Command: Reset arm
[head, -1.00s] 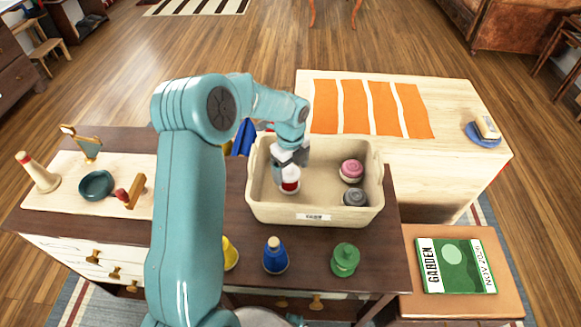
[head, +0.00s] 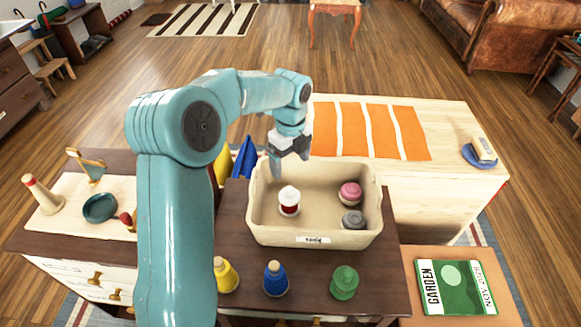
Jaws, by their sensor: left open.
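My left gripper (head: 290,165) is open and empty above the back left part of a beige bin (head: 315,238). Its fingers point down and are apart from the things below. In the bin a white and red bottle (head: 289,201) stands at the left. A pink jar (head: 350,193) and a dark grey jar (head: 353,220) stand at the right. My left arm runs up from the bottom and bends over toward the bin. My right gripper is not in view.
A yellow bottle (head: 226,275), a blue bottle (head: 275,279) and a green bottle (head: 344,283) stand in front of the bin. A light wood table (head: 455,135) with an orange striped cloth (head: 385,132) lies behind. A garden magazine (head: 455,287) is at the right.

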